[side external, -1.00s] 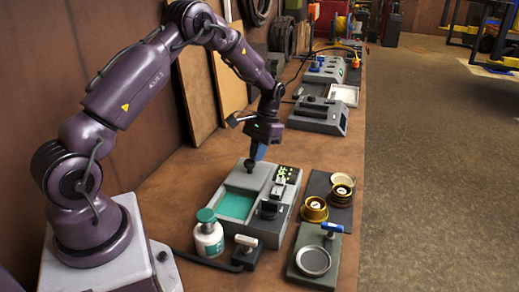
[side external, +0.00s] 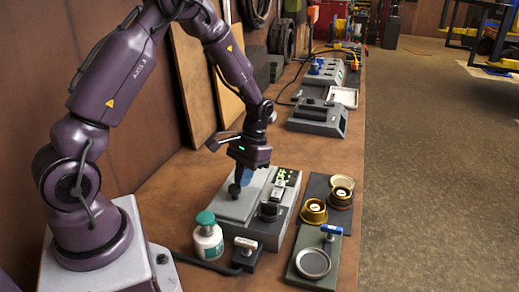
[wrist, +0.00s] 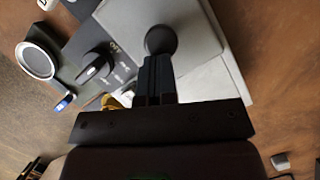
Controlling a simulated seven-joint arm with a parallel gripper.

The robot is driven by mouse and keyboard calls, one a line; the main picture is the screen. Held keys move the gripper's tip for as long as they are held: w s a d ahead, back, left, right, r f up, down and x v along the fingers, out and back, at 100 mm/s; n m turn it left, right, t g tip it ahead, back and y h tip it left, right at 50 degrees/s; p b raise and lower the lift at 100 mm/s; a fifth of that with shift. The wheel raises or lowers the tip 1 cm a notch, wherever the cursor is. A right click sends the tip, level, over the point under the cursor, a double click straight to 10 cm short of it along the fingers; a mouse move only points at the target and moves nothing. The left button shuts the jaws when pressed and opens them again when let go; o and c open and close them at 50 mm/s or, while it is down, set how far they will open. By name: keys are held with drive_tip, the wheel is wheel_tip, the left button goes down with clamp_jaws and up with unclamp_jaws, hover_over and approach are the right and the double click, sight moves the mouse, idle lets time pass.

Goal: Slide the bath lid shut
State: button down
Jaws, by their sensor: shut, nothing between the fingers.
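The grey bath unit (side external: 252,233) stands on the bench in front of my arm. Its flat grey lid (side external: 238,209) lies over the bath opening, and no teal liquid shows. A dark round knob (side external: 234,189) stands on the lid; it also shows in the wrist view (wrist: 160,39). My gripper (side external: 243,182) is shut, with its blue fingers pointing down right at the knob's far side. In the wrist view the closed fingertips (wrist: 157,62) meet or nearly meet the knob. The fingers hide part of the lid.
A white bottle with a green cap (side external: 207,238) stands close to the unit's left. A small block with a pale handle (side external: 246,252) is in front. A green plate with a round dish (side external: 314,262) and brass cups (side external: 314,211) lie right.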

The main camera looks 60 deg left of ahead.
drive_tip(key=w, duration=0.2)
drive_tip(key=w+a, duration=0.1)
drive_tip(key=w, duration=0.1)
drive_tip(key=shift+a+r, duration=0.15)
drive_tip(key=shift+r, duration=0.05)
drive_tip(key=d+v, duration=0.1)
drive_tip(key=v, duration=0.9)
drive_tip(key=s+d+r+m+t+y, duration=0.1)
drive_tip(key=s+d+r+m+t, duration=0.1)
drive_tip(key=s+d+r+t, duration=0.6)
drive_tip(key=s+d+r+m+t, duration=0.15)
drive_tip(key=s+d+r, duration=0.25)
drive_tip(key=s+r, duration=0.55)
drive_tip(key=n+g+h, duration=0.1)
drive_tip(key=n+g, duration=0.3)
drive_tip(key=g, duration=0.6)
hover_over(256, 186)
drive_tip(key=shift+m+t, duration=0.25)
drive_tip(key=f, duration=2.6)
drive_tip(key=shift+w+a+f, duration=0.3)
drive_tip(key=shift+w+f, duration=0.05)
drive_tip(key=shift+s+d+f, duration=0.1)
drive_tip(key=shift+s+d, duration=0.05)
drive_tip(key=shift+s, duration=0.4)
drive_tip(key=shift+s+d+f, duration=0.1)
drive_tip(key=shift+s+d, duration=0.05)
drive_tip(key=shift+s, duration=0.35)
drive_tip(key=shift+s+d+f, duration=0.1)
drive_tip(key=shift+s+d, duration=0.2)
drive_tip(key=shift+s, duration=0.5)
